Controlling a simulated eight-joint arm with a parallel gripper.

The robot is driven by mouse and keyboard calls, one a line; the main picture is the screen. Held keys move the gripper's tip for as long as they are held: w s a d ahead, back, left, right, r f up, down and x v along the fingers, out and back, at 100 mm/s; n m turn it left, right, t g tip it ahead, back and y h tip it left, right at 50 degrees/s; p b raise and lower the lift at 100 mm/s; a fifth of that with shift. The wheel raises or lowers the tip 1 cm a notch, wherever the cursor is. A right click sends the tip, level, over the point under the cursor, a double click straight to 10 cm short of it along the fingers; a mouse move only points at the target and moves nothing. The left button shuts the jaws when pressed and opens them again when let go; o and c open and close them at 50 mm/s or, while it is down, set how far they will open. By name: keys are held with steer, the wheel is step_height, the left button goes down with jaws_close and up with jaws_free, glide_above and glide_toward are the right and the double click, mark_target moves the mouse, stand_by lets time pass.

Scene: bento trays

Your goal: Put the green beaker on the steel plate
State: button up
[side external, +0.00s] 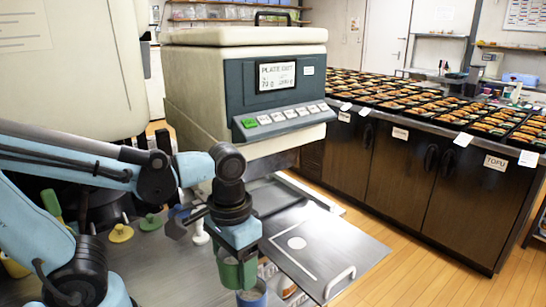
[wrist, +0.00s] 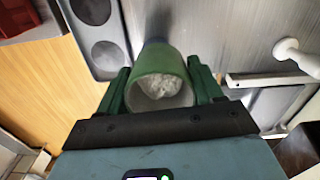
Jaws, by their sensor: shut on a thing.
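My gripper (side external: 238,258) points down at the lower middle of the side view. It is shut on the green beaker (side external: 231,273). In the wrist view the green beaker (wrist: 160,68) sits between the two green fingers (wrist: 162,88), its open mouth toward the camera and pale, crumbly stuff inside. The beaker is apart from the ring. A blue vessel (side external: 252,294) shows just below the beaker; whether they touch, I cannot tell.
The cream machine (side external: 215,75) with a button panel stands behind the plate. Yellow (side external: 121,234), green and white knobbed tools stand on the metal bench to the left. A grey tray with round recesses (wrist: 98,30) shows in the wrist view. The plate's top looks clear.

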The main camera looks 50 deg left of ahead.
steer(key=shift+s+d+r, duration=0.2)
steer(key=shift+d+r, duration=0.2)
steer(key=shift+d, duration=0.25)
steer(key=shift+w+d+r, duration=0.15)
steer(key=w, duration=1.2)
steer(key=m, duration=0.1)
glide_above(297, 243)
step_height(297, 243, down, 14)
steer(key=shift+s+d+r, duration=0.1)
steer(key=shift+d+r, duration=0.05)
steer(key=shift+r, duration=0.05)
steer(key=shift+f, duration=2.1)
steer(key=shift+f, duration=0.15)
